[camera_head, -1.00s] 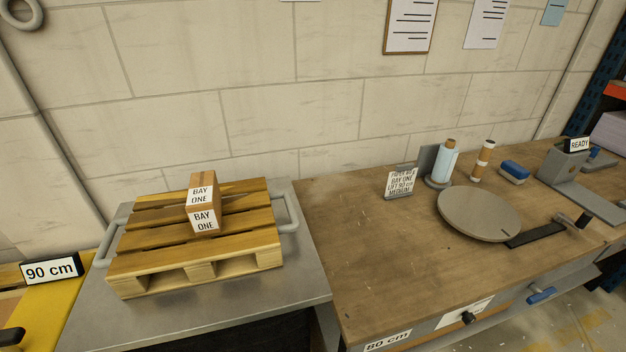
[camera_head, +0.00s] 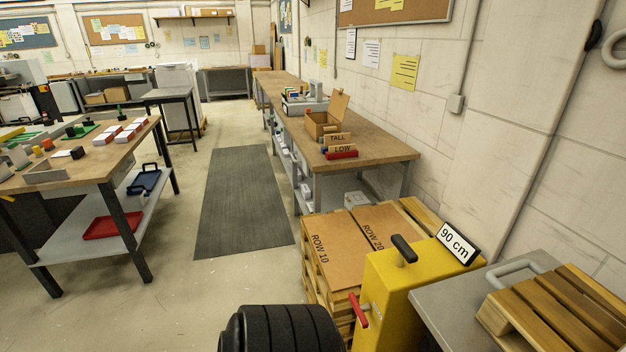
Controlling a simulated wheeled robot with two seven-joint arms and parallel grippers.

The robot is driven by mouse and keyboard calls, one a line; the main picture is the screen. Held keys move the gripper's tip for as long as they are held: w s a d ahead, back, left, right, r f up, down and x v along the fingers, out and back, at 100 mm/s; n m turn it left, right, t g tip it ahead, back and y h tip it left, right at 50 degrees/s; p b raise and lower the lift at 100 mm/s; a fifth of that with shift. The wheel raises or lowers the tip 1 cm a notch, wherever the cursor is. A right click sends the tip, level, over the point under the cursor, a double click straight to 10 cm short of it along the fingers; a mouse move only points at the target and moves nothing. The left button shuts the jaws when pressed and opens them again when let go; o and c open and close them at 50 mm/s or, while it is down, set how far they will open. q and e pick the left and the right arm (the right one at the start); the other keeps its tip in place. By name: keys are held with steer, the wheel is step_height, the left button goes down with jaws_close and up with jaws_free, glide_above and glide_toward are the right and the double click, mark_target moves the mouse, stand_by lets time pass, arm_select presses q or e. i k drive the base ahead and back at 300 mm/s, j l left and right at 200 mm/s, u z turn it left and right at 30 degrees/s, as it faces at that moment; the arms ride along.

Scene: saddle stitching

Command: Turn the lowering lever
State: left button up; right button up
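A small red lever (camera_head: 358,310) sticks out from the side of the yellow lift housing (camera_head: 388,295) at the lower right. It is tilted, with its upper end to the left. A black handle (camera_head: 404,249) stands on top of the housing, beside a "90 cm" sign (camera_head: 458,243). I cannot tell from labels which of the two is the lowering lever. Neither of my grippers shows in this view.
Cartons marked ROW 10 (camera_head: 321,241) and ROW 20 lie on a pallet left of the housing. A metal table (camera_head: 437,300) with a wooden pallet (camera_head: 570,312) is at the right. The floor around the dark mat (camera_head: 245,200) is clear.

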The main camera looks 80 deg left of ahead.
mark_target(359, 310)
steer(key=u, duration=2)
steer(key=z, duration=0.35)
